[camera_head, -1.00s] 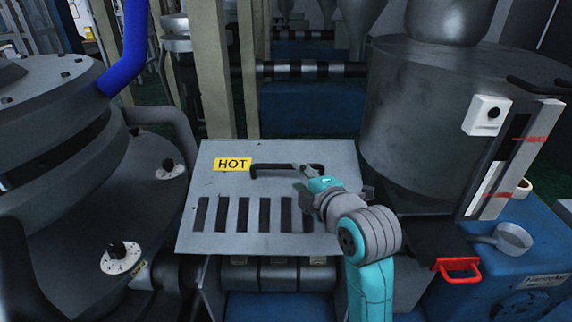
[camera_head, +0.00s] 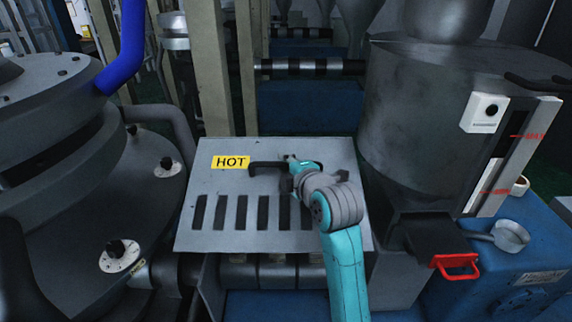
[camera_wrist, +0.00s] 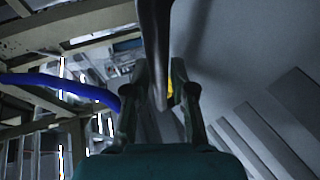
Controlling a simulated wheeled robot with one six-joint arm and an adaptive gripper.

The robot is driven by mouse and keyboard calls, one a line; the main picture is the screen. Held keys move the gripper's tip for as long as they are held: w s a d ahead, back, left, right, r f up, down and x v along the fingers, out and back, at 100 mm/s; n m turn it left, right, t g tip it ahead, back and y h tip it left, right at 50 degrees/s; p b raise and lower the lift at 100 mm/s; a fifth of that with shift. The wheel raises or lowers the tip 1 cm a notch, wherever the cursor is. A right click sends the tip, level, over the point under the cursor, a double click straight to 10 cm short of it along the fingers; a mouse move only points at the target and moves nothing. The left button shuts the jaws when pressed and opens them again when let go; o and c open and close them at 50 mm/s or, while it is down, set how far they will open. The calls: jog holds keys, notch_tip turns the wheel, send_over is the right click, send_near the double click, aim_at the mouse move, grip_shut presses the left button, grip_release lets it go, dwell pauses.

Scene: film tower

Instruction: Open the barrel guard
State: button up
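The barrel guard (camera_head: 215,205) is a grey slotted plate with a yellow HOT label (camera_head: 230,162), lying over the barrel in the head view. Its black handle (camera_head: 264,168) runs across the upper part of the plate. My gripper (camera_head: 289,166) is at the handle's right part and hides that end. In the wrist view, the handle (camera_wrist: 156,40) comes down from the top and reaches between the two fingers of my gripper (camera_wrist: 160,95). The fingers stand apart, with a gap visible to the right of the bar. The slots also show in the wrist view.
A large grey hopper (camera_head: 410,130) stands close on the right, with a red handle (camera_head: 456,266) at its base. A dark round machine (camera_head: 70,210) with knobs and a blue hose (camera_head: 133,50) is at left. Beige posts (camera_head: 205,70) rise behind the guard.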

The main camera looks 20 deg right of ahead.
aim_at(286, 200)
grip_shut()
jog(key=s+f, duration=0.1)
jog(key=s+a+f, duration=0.1)
jog(key=s+f, duration=0.2)
jog(key=s, duration=0.1)
jog(key=shift+s+a+f, duration=0.1)
jog(key=shift+a+f, duration=0.25)
jog(key=o, duration=0.6)
grip_release()
jog(key=shift+c, duration=0.2)
